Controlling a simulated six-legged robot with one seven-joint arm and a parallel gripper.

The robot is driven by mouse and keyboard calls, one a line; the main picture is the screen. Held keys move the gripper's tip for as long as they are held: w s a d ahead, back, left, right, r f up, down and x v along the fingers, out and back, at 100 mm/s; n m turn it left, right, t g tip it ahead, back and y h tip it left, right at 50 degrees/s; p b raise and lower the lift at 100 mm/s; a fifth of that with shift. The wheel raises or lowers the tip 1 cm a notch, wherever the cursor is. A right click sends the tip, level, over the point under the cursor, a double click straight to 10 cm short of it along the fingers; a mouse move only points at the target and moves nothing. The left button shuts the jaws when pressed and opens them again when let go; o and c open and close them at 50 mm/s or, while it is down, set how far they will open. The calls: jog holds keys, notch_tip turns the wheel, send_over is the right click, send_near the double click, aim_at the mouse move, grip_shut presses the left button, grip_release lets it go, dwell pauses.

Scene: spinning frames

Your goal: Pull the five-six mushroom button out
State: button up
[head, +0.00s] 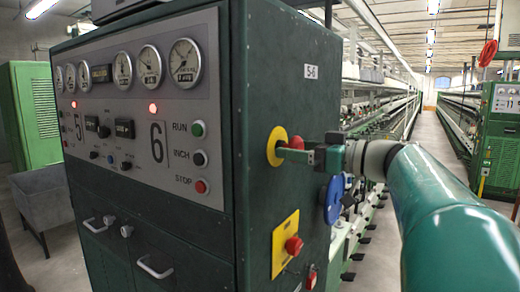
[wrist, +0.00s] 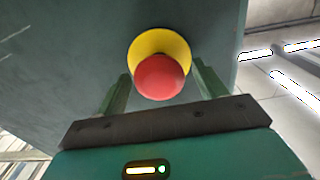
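The five-six mushroom button, a red round head on a yellow collar (head: 272,147), is on the side panel of the green machine end, below a "5-6" label (head: 311,72). In the wrist view the red head (wrist: 160,80) faces me, centred between my fingers. My gripper (head: 285,151) is at the button, in front of the panel. It is open, with one green finger on each side of the red head. A gap shows between each finger and the head in the wrist view.
A second red button (head: 294,246) on a yellow plate (head: 280,262) is lower on the same panel. A blue disc (head: 333,200) is right of it, near my arm. The front panel (head: 140,110) has gauges and RUN, INCH, STOP buttons. An aisle (head: 425,150) lies open to the right.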

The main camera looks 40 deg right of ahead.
jog(key=shift+w, duration=0.15)
jog(key=v, duration=1.3)
jog(key=shift+s, duration=0.35)
jog(key=w+a+f+m+g+y, duration=0.1)
jog(key=w+a+f+m+g, duration=0.1)
jog(key=w+a+f+g, duration=0.4)
jog(key=w+a+f+m+g, duration=0.1)
jog(key=w+a+f, duration=0.1)
jog(key=a+f, duration=0.75)
jog(key=s+a+f+g+h, duration=0.2)
jog(key=a+f+h, duration=0.1)
jog(key=a+f, duration=0.5)
jog(key=s+a+f+m+g+h, duration=0.1)
jog(key=a+f+h, duration=0.3)
jog(key=a+f, duration=0.4)
jog(key=shift+s+f+g, duration=0.25)
jog(key=shift+s+g, duration=0.45)
jog(key=shift+s, duration=0.1)
